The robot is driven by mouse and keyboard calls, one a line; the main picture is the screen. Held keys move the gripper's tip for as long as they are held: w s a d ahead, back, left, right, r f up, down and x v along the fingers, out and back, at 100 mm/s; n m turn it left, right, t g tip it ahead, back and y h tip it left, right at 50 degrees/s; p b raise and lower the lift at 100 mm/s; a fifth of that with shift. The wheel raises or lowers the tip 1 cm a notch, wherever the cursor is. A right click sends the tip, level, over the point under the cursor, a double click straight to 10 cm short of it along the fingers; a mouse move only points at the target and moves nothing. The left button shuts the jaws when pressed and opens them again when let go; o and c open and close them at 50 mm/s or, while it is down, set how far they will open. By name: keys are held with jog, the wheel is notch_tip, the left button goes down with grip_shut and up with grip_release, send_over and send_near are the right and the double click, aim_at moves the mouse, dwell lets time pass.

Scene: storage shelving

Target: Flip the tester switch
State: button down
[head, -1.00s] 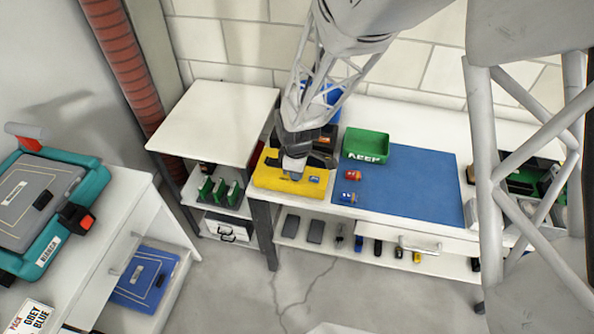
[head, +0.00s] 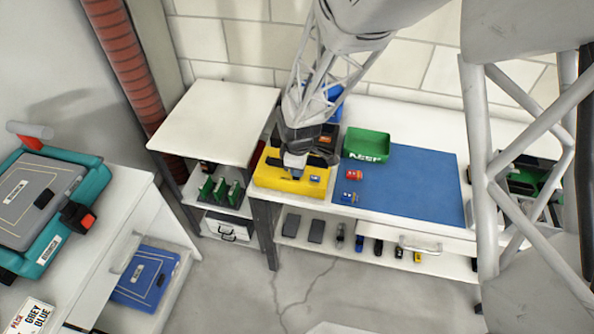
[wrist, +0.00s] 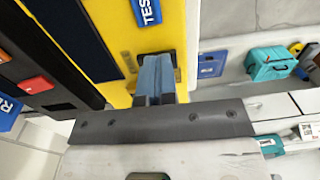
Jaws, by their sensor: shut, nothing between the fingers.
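The yellow tester (head: 286,184) sits on the left end of the white bench, with a small blue-and-white label on its right part. In the wrist view, the yellow tester (wrist: 128,38) fills the upper middle, with a blue label (wrist: 149,11) whose visible letters read "TES". My gripper (head: 294,163) is over the tester. In the wrist view, my gripper (wrist: 155,68) is shut and empty, its fingertips close against the yellow face at a dark spot. I cannot tell whether they touch. The switch is not clearly visible; the fingers may hide it.
A black unit with a red button (wrist: 38,85) stands beside the tester. A green bin (head: 367,145), a blue mat (head: 412,185) and small red and blue parts lie to the right. A white shelf unit (head: 215,120) stands on the left.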

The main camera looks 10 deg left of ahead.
jog(key=shift+d+f, duration=0.25)
jog(key=shift+f, duration=0.3)
notch_tip(320, 180, up, 15)
jog(key=w, duration=0.1)
jog(key=shift+a, duration=0.25)
dwell(0.5)
jog(key=s+d+r+m+t, duration=0.1)
jog(key=s+d+r+m, duration=0.25)
jog(key=d+r, duration=0.4)
jog(key=s+d+r+m+t, duration=0.1)
jog(key=s+d+r+m, duration=0.3)
jog(key=d, duration=0.7)
jog(key=s+d+r+m, duration=0.2)
jog(key=s+d+m, duration=0.3)
jog(key=s+d, duration=0.2)
jog(key=s+d+r+m+t, duration=0.1)
jog(key=s+d+r+m, duration=0.2)
jog(key=s+d+m, duration=0.2)
jog(key=shift+s+d+r+m, duration=0.35)
jog(key=shift+s+d, duration=0.6)
jog(key=shift+s, duration=0.3)
jog(key=shift+w, duration=0.15)
